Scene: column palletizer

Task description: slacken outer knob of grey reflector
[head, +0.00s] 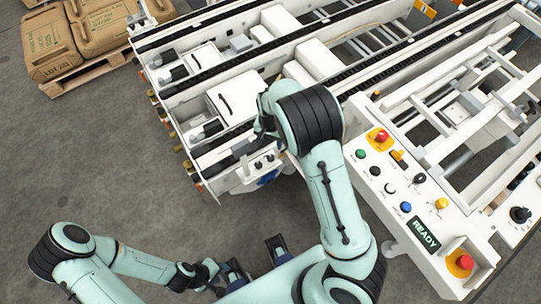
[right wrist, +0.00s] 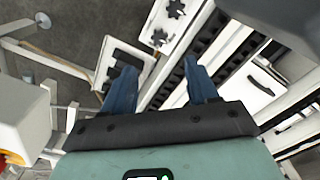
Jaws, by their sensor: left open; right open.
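Two black star-shaped knobs, an upper one (right wrist: 177,8) and a lower one (right wrist: 159,37), sit on a white plate at the top of the right wrist view. Two small dark knobs (head: 263,163) also show on the machine's near end in the head view. I cannot tell which knob is the outer one, nor pick out the grey reflector with certainty. My right gripper (right wrist: 158,70) is open and empty, its blue fingers pointing toward the plate, with the knobs ahead of the gap. My left gripper (head: 254,262) is open and empty, low in the head view, away from the machine.
A control panel (head: 395,165) with coloured buttons and a READY display (head: 426,235) stands right of my right arm. White conveyor frames with dark rails (head: 205,85) fill the upper middle. Brown sacks (head: 100,30) lie on a pallet at upper left. Grey floor at left is clear.

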